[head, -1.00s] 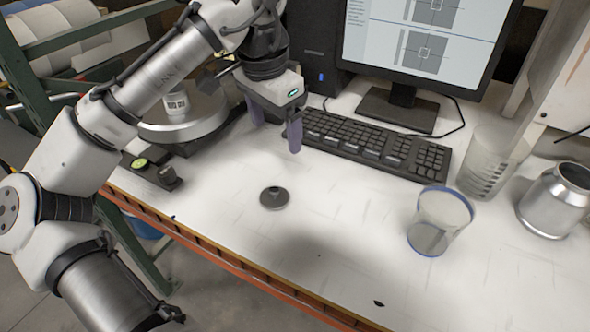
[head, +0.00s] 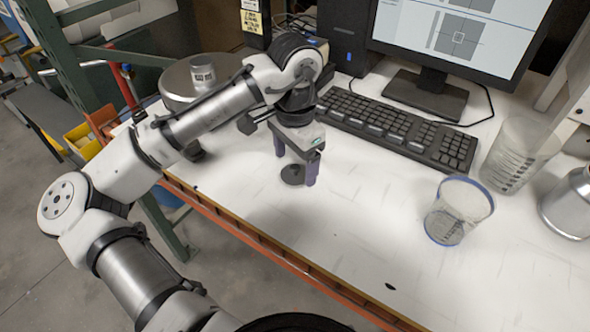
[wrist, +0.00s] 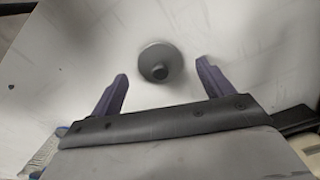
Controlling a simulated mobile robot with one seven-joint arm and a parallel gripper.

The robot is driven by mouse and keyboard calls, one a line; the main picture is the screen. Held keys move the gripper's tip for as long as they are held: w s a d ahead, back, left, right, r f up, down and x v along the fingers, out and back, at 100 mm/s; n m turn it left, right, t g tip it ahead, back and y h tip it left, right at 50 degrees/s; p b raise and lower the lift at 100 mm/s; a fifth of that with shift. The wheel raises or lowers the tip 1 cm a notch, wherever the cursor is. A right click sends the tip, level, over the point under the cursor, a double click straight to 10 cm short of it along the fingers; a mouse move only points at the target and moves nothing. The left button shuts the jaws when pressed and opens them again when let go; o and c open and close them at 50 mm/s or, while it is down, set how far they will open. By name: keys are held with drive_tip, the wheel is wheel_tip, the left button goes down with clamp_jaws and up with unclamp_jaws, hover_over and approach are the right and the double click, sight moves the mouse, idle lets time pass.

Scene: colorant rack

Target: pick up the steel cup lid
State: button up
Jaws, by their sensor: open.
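The steel cup lid (head: 292,174) is a small dark grey disc with a knob on top, lying flat on the white table. It also shows in the wrist view (wrist: 160,63), just beyond the gap between the fingertips. My gripper (head: 296,168) is open, with its two purple fingers pointing down over the lid's spot. In the head view part of the lid is hidden behind my gripper. I cannot tell how high the fingertips are above the table.
A black keyboard (head: 398,128) and a monitor (head: 428,92) stand behind. A clear blue-rimmed cup (head: 458,212), a graduated beaker (head: 512,155) and a steel canister (head: 570,203) stand at the right. A round steel container (head: 190,80) is at the left. The front table is mostly clear.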

drive_tip(key=shift+f, duration=0.95)
drive_tip(key=shift+c, duration=0.2)
drive_tip(key=c, duration=1)
drive_tip(key=shift+r, duration=0.1)
